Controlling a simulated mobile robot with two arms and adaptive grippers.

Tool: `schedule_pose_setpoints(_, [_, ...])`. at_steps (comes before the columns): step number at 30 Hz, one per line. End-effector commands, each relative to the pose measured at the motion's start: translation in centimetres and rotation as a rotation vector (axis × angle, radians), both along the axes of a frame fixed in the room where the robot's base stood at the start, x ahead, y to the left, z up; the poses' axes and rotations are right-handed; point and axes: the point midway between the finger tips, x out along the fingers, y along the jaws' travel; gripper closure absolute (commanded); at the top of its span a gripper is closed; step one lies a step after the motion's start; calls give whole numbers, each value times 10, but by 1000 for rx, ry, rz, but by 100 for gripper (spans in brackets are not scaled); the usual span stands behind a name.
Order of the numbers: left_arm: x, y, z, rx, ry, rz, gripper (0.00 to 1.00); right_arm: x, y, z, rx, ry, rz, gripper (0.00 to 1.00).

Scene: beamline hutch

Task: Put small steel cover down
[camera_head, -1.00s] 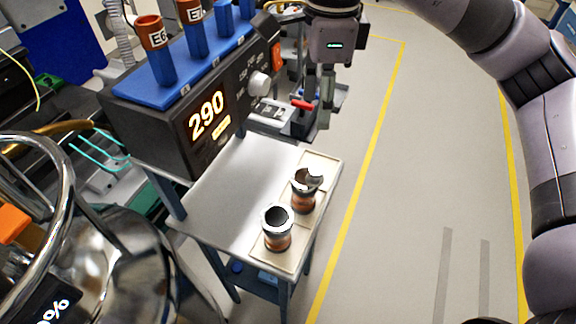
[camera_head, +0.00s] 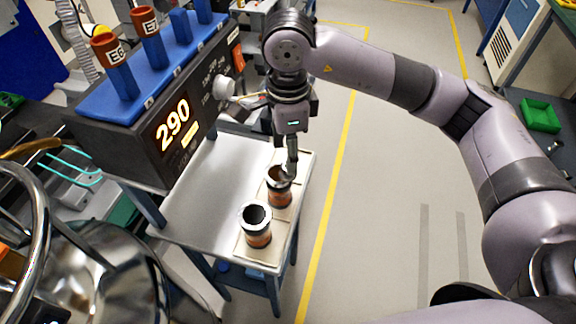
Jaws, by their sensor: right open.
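Two copper-and-steel cups stand on a pale tray (camera_head: 288,216) along the right edge of a small steel table. The near cup (camera_head: 257,228) shows a dark open mouth. The far cup (camera_head: 279,192) has a shiny steel piece at its mouth, perhaps the small steel cover; the fingers partly hide it, and I cannot tell how it sits. My right gripper (camera_head: 290,168) comes down from above with its fingers at the far cup's rim. It is open, though the finger gap is hard to see. My left gripper is not in view.
A control box (camera_head: 130,110) reading 290, with blue and orange-topped tubes, stands behind the table (camera_head: 205,195). A shiny steel vessel (camera_head: 110,270) is at the lower left. Floor right of the yellow line is clear.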

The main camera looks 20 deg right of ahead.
Motion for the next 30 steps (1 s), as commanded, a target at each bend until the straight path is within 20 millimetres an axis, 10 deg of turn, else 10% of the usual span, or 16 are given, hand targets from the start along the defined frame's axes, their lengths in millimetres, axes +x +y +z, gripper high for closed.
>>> schedule_pose_setpoints(18, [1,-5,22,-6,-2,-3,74,5,-1,-47,-1,0,-1,52])
schedule_pose_setpoints(30, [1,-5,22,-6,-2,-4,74,5,-1,-47,-1,1,0,78])
